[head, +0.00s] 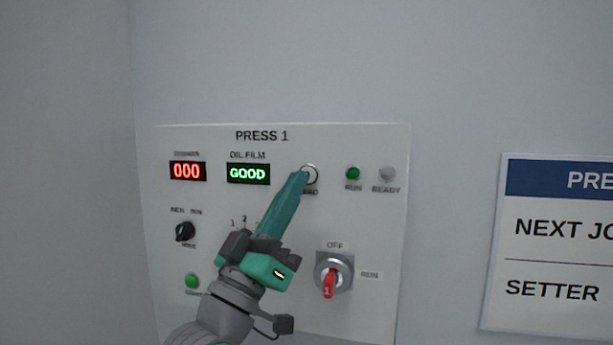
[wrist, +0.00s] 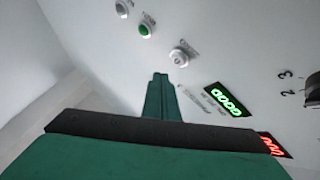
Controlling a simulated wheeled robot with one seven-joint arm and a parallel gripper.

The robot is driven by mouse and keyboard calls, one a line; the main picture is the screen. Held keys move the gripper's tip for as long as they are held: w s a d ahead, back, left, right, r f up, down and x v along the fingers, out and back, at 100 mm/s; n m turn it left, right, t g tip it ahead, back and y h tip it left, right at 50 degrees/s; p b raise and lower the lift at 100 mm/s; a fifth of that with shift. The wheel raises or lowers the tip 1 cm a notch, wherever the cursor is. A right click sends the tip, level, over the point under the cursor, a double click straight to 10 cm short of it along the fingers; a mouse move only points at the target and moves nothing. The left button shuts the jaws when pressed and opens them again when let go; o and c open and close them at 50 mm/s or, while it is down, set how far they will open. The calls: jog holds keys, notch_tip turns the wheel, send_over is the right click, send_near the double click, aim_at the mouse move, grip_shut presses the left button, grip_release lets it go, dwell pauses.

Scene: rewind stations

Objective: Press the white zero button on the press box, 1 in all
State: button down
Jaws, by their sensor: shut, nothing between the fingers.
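The press box (head: 290,140), a pale panel headed PRESS 1, is on the wall in the head view. The white zero button (head: 313,173) is in its upper middle, right of the GOOD display, partly hidden by my gripper. In the wrist view the button (wrist: 179,57) shows whole, round and white in a grey ring. My gripper (head: 301,176) is shut and empty, its green fingers pointing up at the button's left edge. In the wrist view the fingertips (wrist: 160,76) appear just below and left of the button, apart from it.
A red 000 counter (head: 187,171) and a green GOOD display (head: 248,173) are left of the button. A green RUN button (head: 353,173) and grey READY lamp (head: 387,174) are close on its right. A red-handled switch (head: 329,282) juts out below. A sign (head: 560,240) hangs right.

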jog(key=s, duration=0.3)
jog(key=shift+a, duration=0.4)
jog(key=shift+w, duration=0.1)
